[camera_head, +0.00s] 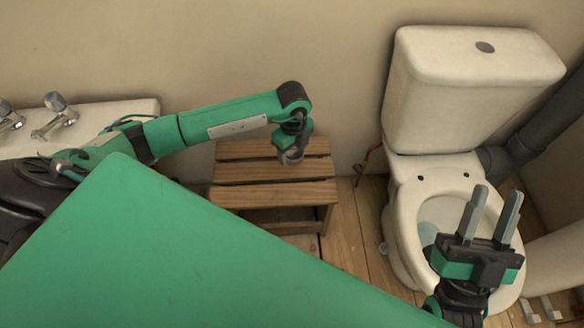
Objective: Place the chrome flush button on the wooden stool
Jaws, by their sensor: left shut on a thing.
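The wooden stool (240,173) stands against the wall at mid picture, its slatted top bare to the left of my gripper. My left gripper (291,157) points down over the right part of the stool top. It is shut on a small grey, shiny thing, which looks like the chrome flush button (292,158); the fingers hide most of it. I cannot tell whether it touches the slats. My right gripper (490,212) is open and empty, fingers up, in front of the toilet bowl.
The white toilet (470,100) stands at the right, with a dark grey oval (485,47) on its cistern lid. A sink (130,108) with taps is at the left. A large green panel covers the lower left. Bare floorboards (345,235) show between stool and toilet.

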